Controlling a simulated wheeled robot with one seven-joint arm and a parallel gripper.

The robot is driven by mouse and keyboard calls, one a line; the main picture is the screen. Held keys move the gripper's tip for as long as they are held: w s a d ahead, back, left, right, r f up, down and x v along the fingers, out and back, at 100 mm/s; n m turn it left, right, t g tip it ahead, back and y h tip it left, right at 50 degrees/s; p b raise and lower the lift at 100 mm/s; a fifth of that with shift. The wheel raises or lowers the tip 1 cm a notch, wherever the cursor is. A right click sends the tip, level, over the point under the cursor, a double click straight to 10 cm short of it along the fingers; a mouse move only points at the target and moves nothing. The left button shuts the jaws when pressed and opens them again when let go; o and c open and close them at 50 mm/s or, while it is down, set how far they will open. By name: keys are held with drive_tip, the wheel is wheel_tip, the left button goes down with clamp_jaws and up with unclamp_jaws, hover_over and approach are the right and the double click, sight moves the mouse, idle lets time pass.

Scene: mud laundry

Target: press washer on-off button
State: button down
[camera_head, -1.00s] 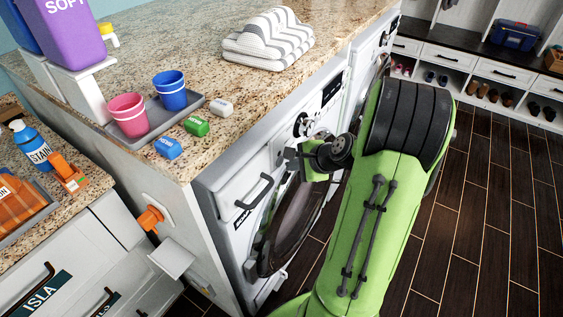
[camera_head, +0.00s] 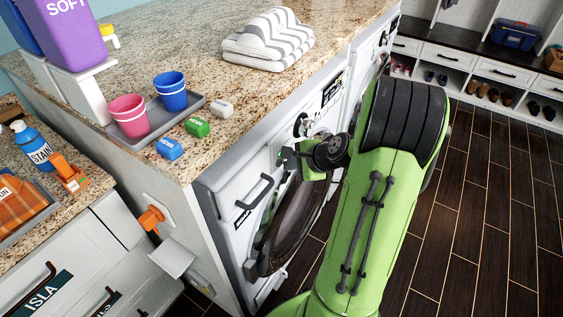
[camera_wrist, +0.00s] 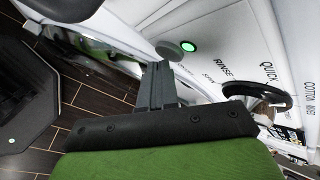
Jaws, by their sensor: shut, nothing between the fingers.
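The washer (camera_head: 232,205) is white with a dark round door, under the granite counter. In the wrist view its control panel (camera_wrist: 210,25) carries a glowing green round button (camera_wrist: 188,46) and a plain grey round button (camera_wrist: 168,50) beside it.
A black dial (camera_wrist: 255,94) with programme words around it is right of the fingers. A black drawer handle (camera_head: 255,191) sticks out left of my gripper. Cups, small boxes and a folded towel (camera_head: 268,40) stand on the counter. Dark floor (camera_head: 480,210) is open to the right.

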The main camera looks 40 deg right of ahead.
drive_tip(key=shift+s+d, duration=0.1)
drive_tip(key=shift+s, duration=0.25)
drive_tip(key=s, duration=0.2)
drive_tip(key=s+d, duration=0.2)
drive_tip(key=s, duration=0.1)
drive_tip(key=shift+s, duration=0.3)
